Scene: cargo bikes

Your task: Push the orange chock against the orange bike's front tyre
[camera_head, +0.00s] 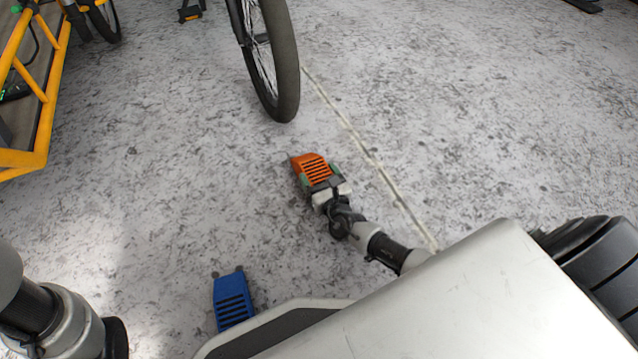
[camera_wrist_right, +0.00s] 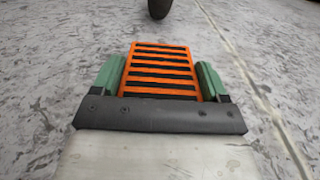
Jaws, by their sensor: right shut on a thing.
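The orange chock (camera_head: 313,165), with dark slots across its top, lies on the floor in the middle of the head view. It also shows in the right wrist view (camera_wrist_right: 160,67), between green fingers. My right gripper (camera_head: 319,179) is shut on its near end; its fingers (camera_wrist_right: 160,82) lie along both sides. The front tyre (camera_head: 285,75) stands beyond the chock, slightly left of it in the head view, with bare floor between them. The tyre's lower end also shows at the top of the wrist view (camera_wrist_right: 159,8). My left gripper is not in view.
A blue chock (camera_head: 233,300) lies on the floor at the lower left, beside my base. A yellow-orange cargo frame (camera_head: 45,120) stands at the upper left. A pale floor line (camera_head: 350,130) runs right of the tyre.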

